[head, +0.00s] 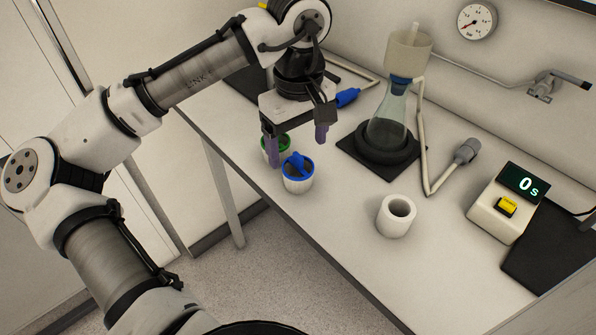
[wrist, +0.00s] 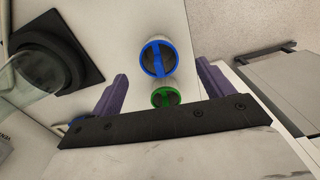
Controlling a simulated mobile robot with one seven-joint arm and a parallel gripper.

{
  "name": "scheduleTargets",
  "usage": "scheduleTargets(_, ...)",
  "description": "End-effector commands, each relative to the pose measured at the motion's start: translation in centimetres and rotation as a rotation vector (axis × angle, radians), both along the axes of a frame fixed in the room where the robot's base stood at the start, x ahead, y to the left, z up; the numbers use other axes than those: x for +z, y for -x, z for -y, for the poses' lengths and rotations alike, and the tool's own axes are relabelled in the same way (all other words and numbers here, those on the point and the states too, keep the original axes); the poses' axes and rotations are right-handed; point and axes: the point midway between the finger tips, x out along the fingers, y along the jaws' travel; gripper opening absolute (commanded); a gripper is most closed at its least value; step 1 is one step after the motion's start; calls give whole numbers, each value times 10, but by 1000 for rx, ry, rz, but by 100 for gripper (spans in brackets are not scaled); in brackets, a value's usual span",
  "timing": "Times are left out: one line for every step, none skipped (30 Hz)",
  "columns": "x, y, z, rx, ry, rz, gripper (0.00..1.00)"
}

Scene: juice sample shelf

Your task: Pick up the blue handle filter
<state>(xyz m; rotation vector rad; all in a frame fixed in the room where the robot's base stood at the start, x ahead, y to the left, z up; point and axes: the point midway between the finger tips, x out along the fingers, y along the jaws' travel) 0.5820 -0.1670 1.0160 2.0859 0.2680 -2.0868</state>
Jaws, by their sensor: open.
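The blue handle filter (head: 297,174) is a white cup with a blue rim and a blue bar across its top, upright on the bench near its front edge. It also shows in the wrist view (wrist: 157,58), just beyond the fingertips. My gripper (head: 295,142) is open and empty, with two purple fingers pointing down above and behind the filter. In the wrist view my gripper (wrist: 160,80) has its fingers apart on either side of a line to the blue filter. A similar green-rimmed filter (wrist: 165,97) stands close behind, partly hidden by my gripper.
A glass flask with a funnel (head: 389,108) stands on a black base (head: 372,160) to the right. A white hollow cylinder (head: 396,216) and a timer reading 0 s (head: 507,203) stand farther right. The bench between blue filter and cylinder is clear.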

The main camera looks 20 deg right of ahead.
Motion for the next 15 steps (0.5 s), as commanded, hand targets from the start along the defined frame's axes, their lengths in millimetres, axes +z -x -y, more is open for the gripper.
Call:
scheduleTargets(-3,0,0,-1,0,0,80)
scheduleTargets(-4,0,0,-1,-1,0,80)
scheduleTargets(-6,0,0,-1,-1,0,80)
scheduleTargets(-9,0,0,-1,-1,-1,80)
scheduleTargets(-12,-1,0,0,-1,-1,80)
scheduleTargets(-17,-2,0,0,-1,-1,80)
scheduleTargets(-22,-2,0,0,-1,-1,80)
scheduleTargets(-27,-3,0,0,-1,-2,80)
scheduleTargets(-33,-4,0,0,-1,-1,80)
scheduleTargets(-38,-4,1,0,-1,-2,80)
scheduleTargets(-43,-4,1,0,1,-2,80)
scheduleTargets(-47,-4,1,-1,-1,-1,80)
scheduleTargets(-50,-4,1,-1,-1,0,80)
scheduleTargets(-52,-4,1,-2,0,0,80)
scheduleTargets(-55,-4,1,-2,1,0,80)
